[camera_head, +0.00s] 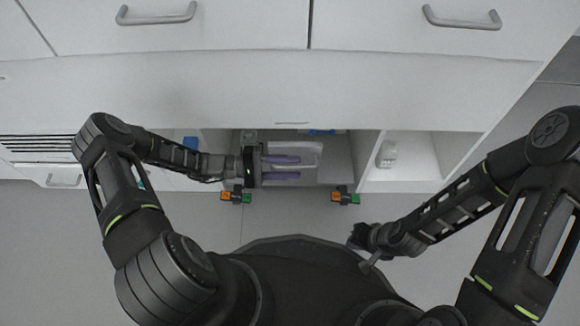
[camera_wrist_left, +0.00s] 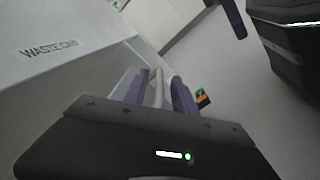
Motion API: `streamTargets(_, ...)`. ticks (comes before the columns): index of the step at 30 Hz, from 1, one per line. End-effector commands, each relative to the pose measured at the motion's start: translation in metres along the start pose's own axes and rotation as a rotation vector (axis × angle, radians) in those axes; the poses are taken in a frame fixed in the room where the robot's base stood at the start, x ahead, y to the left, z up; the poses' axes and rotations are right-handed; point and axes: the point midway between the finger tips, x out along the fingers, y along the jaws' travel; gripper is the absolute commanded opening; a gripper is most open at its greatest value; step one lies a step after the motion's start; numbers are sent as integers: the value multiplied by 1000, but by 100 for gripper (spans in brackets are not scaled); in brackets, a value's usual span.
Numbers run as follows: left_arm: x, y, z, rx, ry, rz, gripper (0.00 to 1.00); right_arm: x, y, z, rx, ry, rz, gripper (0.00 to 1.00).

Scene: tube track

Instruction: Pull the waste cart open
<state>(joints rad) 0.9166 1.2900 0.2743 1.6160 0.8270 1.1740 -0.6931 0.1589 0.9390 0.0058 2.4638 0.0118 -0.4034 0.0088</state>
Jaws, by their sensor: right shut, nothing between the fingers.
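The waste cart (camera_head: 337,170) sits low under the counter, between two cabinet sections, with casters at its front. Its label "WASTE CART" (camera_wrist_left: 48,48) shows on a pale panel at the left of the left wrist view. My left gripper (camera_head: 300,168) is in front of the cart, its two purple fingers apart. In the left wrist view a pale bar handle (camera_wrist_left: 158,87) lies between the fingers; firm contact cannot be made out. My right gripper (camera_head: 364,264) is shut and empty, low in front of my body and apart from the cart.
White drawers with bar handles (camera_head: 157,14) (camera_head: 461,18) are above the counter front. An open shelf bay (camera_head: 425,155) is right of the cart. The grey floor (camera_head: 290,218) between the cart and my base is clear.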

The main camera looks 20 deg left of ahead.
Motion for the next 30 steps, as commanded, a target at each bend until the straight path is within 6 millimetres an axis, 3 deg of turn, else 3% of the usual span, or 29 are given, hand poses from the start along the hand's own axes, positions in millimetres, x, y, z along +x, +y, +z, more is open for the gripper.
streamTargets(7, 0, 0, 0, 0, 0, 0, 32, 0, 0, 0, 0, 0, 0, 0)
streamTargets(19, 0, -2, 0, -2, 1, -3, 0, 0, 0, 0, 0, 0, 0, 0)
streamTargets(30, 0, -5, -1, -6, 4, -7, 0, 0, 0, 0, 0, 0, 0, 0)
